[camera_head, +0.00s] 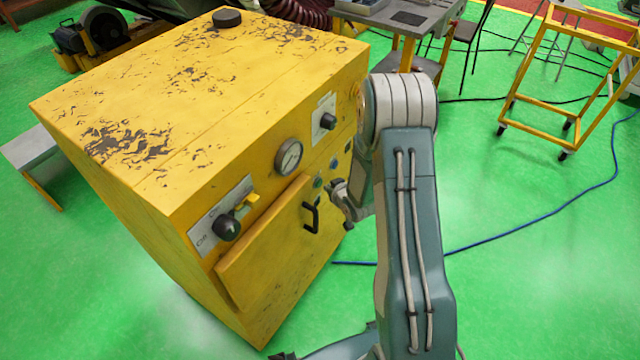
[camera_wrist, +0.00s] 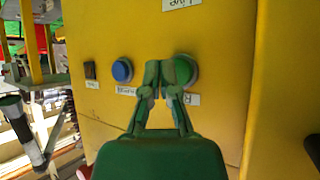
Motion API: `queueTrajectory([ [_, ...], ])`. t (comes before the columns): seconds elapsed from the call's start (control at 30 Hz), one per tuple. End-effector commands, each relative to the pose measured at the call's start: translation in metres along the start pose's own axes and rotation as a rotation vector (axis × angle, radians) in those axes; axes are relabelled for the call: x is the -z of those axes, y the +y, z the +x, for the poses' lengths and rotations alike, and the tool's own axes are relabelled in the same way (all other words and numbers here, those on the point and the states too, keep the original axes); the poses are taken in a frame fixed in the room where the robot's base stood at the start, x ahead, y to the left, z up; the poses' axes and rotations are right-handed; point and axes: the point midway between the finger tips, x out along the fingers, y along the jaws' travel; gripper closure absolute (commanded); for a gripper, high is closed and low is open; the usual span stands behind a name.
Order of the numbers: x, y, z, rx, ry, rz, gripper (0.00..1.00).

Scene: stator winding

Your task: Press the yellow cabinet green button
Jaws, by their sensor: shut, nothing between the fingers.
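The worn yellow cabinet (camera_head: 160,110) stands left of my arm in the head view, and its front panel (camera_wrist: 225,120) fills most of the wrist view. My gripper (camera_wrist: 164,68) is shut and empty. Its right fingertip overlaps the button's left edge in the wrist view, and I cannot tell whether they touch.
A blue button (camera_wrist: 122,70) sits left of my fingers, with a dark switch (camera_wrist: 90,71) farther left. The cabinet front also carries a gauge (camera_head: 289,157), a black handle (camera_head: 311,215) and a rotary knob (camera_head: 228,227). A yellow cart (camera_head: 545,110) stands back right.

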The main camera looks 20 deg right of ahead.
Motion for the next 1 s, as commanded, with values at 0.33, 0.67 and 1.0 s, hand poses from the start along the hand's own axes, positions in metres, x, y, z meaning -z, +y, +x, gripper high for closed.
queueTrajectory([
  [0.33, 0.0, 0.0, 0.0, 0.0, 0.0, 0.0, 1.0],
  [0.67, 0.0047, -0.004, 0.0039, 0.0, 0.0, -0.001, 1.0],
  [1.0, 0.0053, -0.0043, 0.0045, 0.0, 0.0, 0.0, 1.0],
])
